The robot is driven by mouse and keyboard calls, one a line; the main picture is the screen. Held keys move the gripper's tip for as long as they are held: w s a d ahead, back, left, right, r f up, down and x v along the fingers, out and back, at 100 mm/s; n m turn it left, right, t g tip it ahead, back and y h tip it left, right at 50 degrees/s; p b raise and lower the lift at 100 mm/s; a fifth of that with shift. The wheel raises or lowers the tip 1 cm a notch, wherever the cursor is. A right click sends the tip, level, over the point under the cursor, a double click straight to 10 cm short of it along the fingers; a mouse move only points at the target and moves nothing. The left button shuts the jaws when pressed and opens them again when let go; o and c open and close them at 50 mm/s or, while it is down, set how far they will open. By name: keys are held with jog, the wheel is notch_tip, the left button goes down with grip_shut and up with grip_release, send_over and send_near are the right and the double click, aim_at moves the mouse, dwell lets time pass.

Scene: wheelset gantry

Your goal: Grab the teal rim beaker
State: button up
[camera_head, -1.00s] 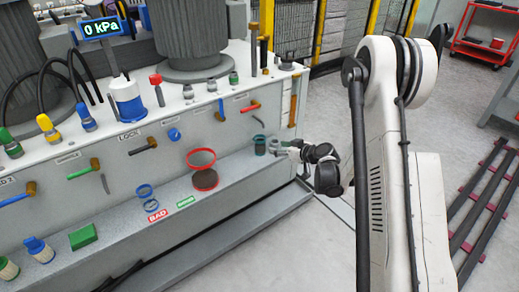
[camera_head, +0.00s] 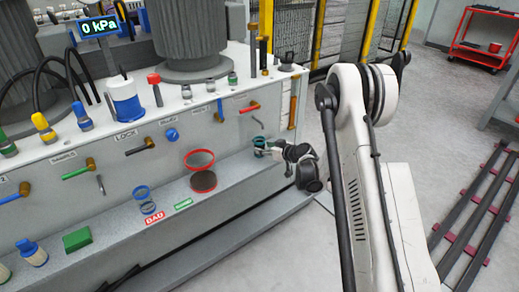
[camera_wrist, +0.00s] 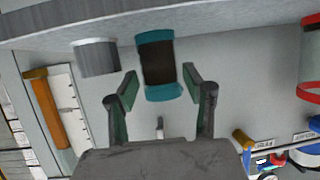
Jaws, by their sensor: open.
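The teal rim beaker (camera_head: 260,147) stands at the right end of the grey ledge in the head view, partly hidden by my gripper (camera_head: 268,150). In the wrist view the beaker (camera_wrist: 158,62) has teal bands at both ends and a dark middle. My gripper (camera_wrist: 160,92) is open in the wrist view, with one finger on each side of the beaker's near end. The near teal band lies about between the fingertips, with gaps visible on both sides. I cannot tell whether either finger touches it.
A grey cylinder (camera_wrist: 96,58) is left of the beaker in the wrist view. A red-rimmed container (camera_head: 203,180) stands farther left on the ledge, also seen at the wrist view's right edge (camera_wrist: 310,60). The panel (camera_head: 225,140) with coloured handles rises behind the ledge.

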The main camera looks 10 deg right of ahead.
aim_at(263, 147)
jog(key=b+x, duration=0.1)
jog(key=x, duration=0.3)
jog(key=shift+s+d+f, duration=0.1)
jog(key=shift+f, duration=0.1)
jog(key=shift+w, duration=0.2)
jog(key=c, duration=1.1)
jog(key=shift+r, duration=0.15)
